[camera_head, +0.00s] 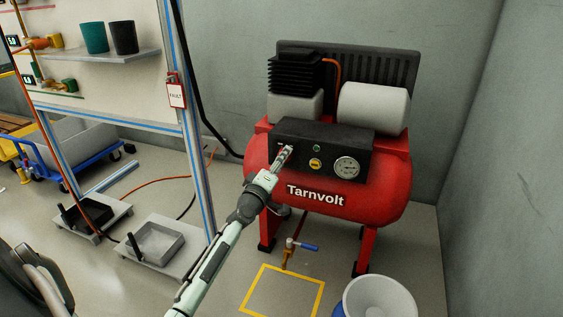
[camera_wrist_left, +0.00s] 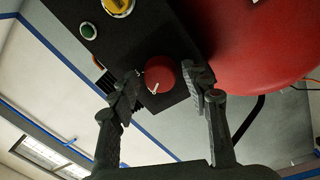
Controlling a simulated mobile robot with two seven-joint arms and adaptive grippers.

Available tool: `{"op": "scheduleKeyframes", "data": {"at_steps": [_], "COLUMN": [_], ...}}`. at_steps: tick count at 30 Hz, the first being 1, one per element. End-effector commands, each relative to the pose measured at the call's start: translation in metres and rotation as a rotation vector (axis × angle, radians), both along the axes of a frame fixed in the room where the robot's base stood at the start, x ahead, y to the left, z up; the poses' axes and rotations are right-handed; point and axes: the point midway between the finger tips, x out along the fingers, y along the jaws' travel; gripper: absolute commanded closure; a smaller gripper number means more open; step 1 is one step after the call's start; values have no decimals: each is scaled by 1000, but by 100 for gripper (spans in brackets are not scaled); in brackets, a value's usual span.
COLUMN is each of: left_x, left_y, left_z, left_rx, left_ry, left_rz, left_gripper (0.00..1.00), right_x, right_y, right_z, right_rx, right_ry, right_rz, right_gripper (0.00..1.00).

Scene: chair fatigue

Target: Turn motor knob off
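The motor knob (camera_wrist_left: 160,73) is a round red knob with a white pointer mark, on the dark control panel (camera_head: 330,137) of the red compressor (camera_head: 385,195). My left gripper (camera_head: 285,155) reaches the left part of this panel. In the left wrist view the left gripper (camera_wrist_left: 165,80) is open, with one finger on each side of the knob and gaps visible between the fingertips and it. In the head view the gripper mostly hides the knob. My right gripper is in neither view.
The panel also carries a green button (camera_wrist_left: 88,30), a yellow button (camera_head: 315,164) and a gauge (camera_head: 347,167). A blue-handled valve (camera_head: 303,245) is below the tank. A white-and-blue bin (camera_head: 380,298) stands at the lower right. A framed wall (camera_head: 118,85) is at the left.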

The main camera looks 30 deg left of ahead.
Motion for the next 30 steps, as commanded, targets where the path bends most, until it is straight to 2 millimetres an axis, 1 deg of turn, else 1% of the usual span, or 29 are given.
{"op": "scheduleKeyframes", "data": {"at_steps": [9, 13, 17, 24, 27, 30], "left_x": [-1, -10, -34, -84, -100, -111], "left_y": [-1, -4, -8, -17, -20, -22], "left_z": [-1, -3, -5, -9, -9, -10], "left_rx": [2, 1, -1, 2, 3, 1], "left_ry": [3, 4, 4, 6, 3, 3], "left_rz": [-2, -3, -2, -2, -1, -2], "left_gripper": [45, 45, 45, 45, 45, 45], "right_x": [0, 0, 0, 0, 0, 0], "right_y": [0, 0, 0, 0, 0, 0], "right_z": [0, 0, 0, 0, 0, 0], "right_rx": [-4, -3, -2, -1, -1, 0], "right_ry": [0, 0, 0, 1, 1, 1], "right_rz": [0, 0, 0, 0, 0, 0], "right_gripper": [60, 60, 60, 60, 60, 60]}}
